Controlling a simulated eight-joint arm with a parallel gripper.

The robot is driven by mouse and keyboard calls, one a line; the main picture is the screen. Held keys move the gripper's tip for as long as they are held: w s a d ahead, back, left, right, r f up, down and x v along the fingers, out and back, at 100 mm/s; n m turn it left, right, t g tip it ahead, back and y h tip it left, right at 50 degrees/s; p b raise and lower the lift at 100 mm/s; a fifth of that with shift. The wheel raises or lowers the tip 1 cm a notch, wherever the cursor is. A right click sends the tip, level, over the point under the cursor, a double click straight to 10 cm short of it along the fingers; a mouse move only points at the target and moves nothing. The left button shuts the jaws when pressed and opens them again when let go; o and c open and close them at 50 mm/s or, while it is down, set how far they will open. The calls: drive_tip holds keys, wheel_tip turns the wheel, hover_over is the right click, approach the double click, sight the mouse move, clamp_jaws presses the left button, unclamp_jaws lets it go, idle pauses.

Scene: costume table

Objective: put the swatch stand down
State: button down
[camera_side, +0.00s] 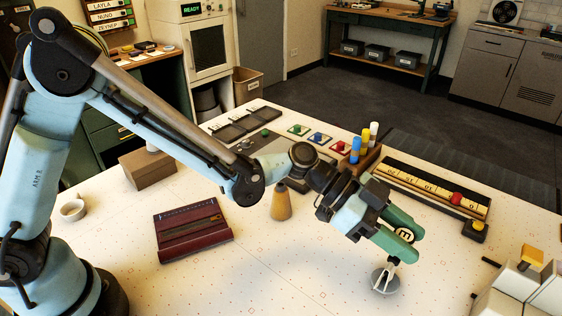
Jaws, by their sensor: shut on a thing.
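My gripper (394,258) points down and to the right over the right front part of the white table (290,285). Its green fingers are shut on a small pale stand with a round, disc-like base (386,283), which I take to be the swatch stand. The stand hangs below the fingertips and looks slightly tilted.
White blocks (518,281) stand at right. The front middle is clear.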

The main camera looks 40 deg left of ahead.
drive_tip(key=shift+f, duration=0.65)
drive_tip(key=c, duration=0.7)
unclamp_jaws()
drive_tip(key=shift+o, duration=0.2)
drive_tip(key=shift+a+r, duration=0.1)
drive_tip(key=shift+r, duration=0.15)
drive_tip(key=s+a+r+n+t+y, duration=0.1)
drive_tip(key=s+a+n+y, duration=0.2)
drive_tip(key=a, duration=0.8)
drive_tip(key=s+a+r+n+t+y, duration=0.1)
drive_tip(key=s+a+n+t+y, duration=0.1)
drive_tip(key=s+a+n+y, duration=0.2)
drive_tip(key=s+a+r+n+t+y, duration=0.2)
drive_tip(key=a+n+y, duration=0.4)
drive_tip(key=a, duration=1.3)
drive_tip(key=s+n, duration=0.1)
drive_tip(key=n, duration=0.2)
drive_tip(key=shift+s+a, duration=0.3)
drive_tip(key=shift+a, duration=0.1)
